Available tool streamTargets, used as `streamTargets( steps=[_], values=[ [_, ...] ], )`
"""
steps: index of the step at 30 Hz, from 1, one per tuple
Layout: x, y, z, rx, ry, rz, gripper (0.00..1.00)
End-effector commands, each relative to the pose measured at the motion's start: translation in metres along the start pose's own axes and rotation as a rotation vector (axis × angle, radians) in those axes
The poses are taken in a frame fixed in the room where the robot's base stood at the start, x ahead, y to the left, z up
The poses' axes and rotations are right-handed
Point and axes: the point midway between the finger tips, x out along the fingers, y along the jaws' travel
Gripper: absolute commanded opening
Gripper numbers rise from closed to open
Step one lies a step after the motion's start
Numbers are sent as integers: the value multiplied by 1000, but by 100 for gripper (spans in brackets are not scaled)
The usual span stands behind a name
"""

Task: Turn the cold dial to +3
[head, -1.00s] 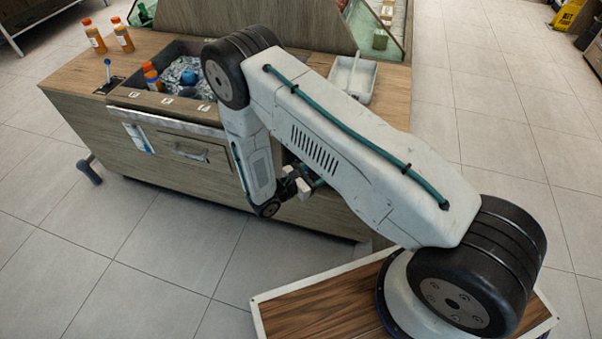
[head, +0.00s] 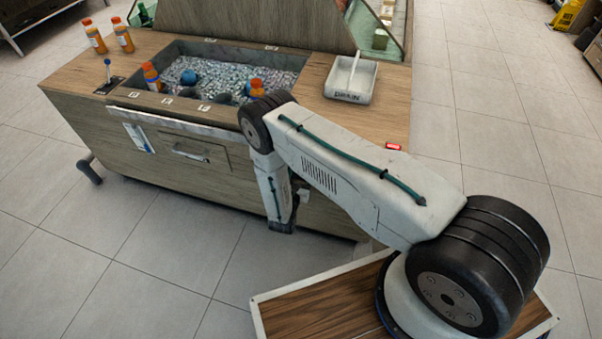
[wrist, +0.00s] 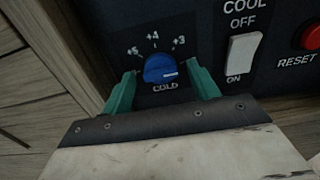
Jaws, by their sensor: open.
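The blue cold dial (wrist: 160,68) is on a black panel in the wrist view, above the word COLD. Labels +5, +4 and +3 run around it from left to right. A short white mark on the dial lies on its right side, below the +3 label. My gripper (wrist: 161,71) is open, with one teal finger on each side of the dial. I cannot tell whether the fingers touch it. In the head view my arm hides the dial and most of the gripper at the counter's front.
A COOL switch (wrist: 243,55) and a red RESET button (wrist: 312,37) sit right of the dial. On the counter (head: 330,117) are an ice bin (head: 215,75) with bottles, a drain tray (head: 350,82), a small lever (head: 108,72) and two orange bottles (head: 95,37). Floor at left is clear.

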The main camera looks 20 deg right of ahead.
Motion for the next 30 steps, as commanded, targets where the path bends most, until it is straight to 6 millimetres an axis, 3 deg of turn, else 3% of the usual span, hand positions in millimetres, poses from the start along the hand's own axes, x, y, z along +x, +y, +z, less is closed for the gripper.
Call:
streamTargets(
  steps=[10,11,15,30],
  values=[
    [6,0,0,0,-1,0,60],
    [6,0,0,0,-1,0,54],
    [6,0,0,0,0,0,16],
    [6,0,0,-105,0,0,15]
  ],
)
